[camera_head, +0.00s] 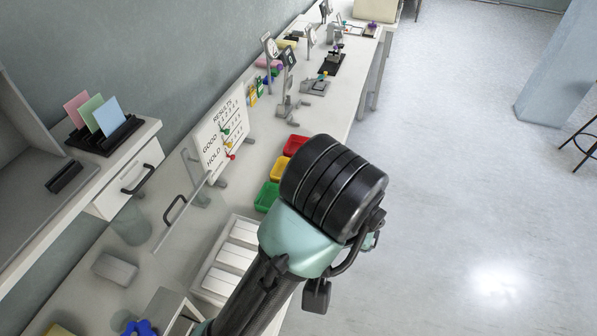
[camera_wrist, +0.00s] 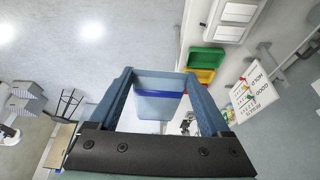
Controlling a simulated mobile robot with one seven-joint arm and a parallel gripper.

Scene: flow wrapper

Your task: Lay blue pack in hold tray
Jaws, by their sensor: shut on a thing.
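In the wrist view my gripper (camera_wrist: 159,76) is shut on the blue pack (camera_wrist: 158,104), a pale blue piece with a darker blue band, held between the two fingers. In the head view my arm hides the gripper and the pack. Three small trays stand on the bench: red (camera_head: 297,145), yellow (camera_head: 281,168) and green (camera_head: 267,196). The green tray (camera_wrist: 206,57) and the yellow tray (camera_wrist: 204,75) also show in the wrist view, beside the right finger. I cannot read a label on any tray.
A results board (camera_head: 220,139) with GOOD and HOLD rows stands behind the trays. A white compartmented tray (camera_head: 226,260) lies nearer, beside a clear panel (camera_head: 190,222). Several devices line the far bench.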

